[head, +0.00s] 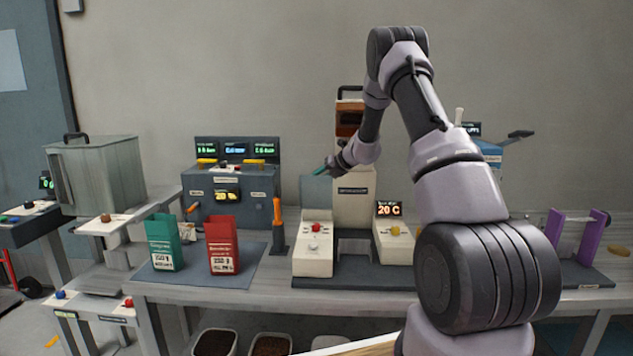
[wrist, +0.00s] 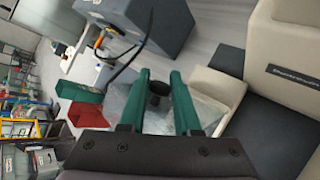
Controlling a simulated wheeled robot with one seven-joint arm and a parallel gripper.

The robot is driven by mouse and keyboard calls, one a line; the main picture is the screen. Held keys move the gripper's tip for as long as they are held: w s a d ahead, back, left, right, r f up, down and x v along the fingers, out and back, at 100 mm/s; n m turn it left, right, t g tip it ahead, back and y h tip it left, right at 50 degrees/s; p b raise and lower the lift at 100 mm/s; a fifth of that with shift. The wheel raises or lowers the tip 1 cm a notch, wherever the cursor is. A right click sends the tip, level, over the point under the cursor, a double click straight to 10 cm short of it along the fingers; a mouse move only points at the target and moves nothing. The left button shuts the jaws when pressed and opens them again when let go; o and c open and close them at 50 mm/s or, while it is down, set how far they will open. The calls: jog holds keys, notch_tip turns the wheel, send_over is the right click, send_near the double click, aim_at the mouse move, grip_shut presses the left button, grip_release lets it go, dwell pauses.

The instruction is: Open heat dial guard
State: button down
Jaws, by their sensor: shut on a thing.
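The heat dial guard (head: 316,191) is a see-through grey panel. In the head view it stands upright above the back of a cream control box (head: 313,263). On the box, a pale dial (head: 313,247) and a red knob (head: 316,227) are uncovered. My gripper (head: 321,170) is at the guard's top edge, with its green fingers pointing left. In the wrist view, the fingers (wrist: 159,88) are shut on a small dark knob (wrist: 158,90), with the clear guard (wrist: 150,115) around and behind it. The exact finger contact is partly hidden.
A tall cream machine (head: 354,205) stands close behind and right of the guard. A 20 C display (head: 389,209) is farther right. To the left are an orange-handled lever (head: 278,225), a red bag (head: 222,246), a green bag (head: 164,243) and a dark console (head: 230,190).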

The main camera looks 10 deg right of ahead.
jog(key=shift+w+d+f, duration=0.1)
jog(key=shift+d+f, duration=0.1)
dwell(0.3)
jog(key=c, duration=0.6)
grip_release()
jog(key=shift+c, duration=0.2)
jog(key=shift+r, duration=0.15)
jog(key=shift+d+r, duration=0.15)
jog(key=shift+d, duration=0.1)
jog(key=s+d, duration=0.8)
jog(key=s, duration=0.1)
jog(key=shift+s, duration=0.3)
jog(key=shift+o, duration=0.2)
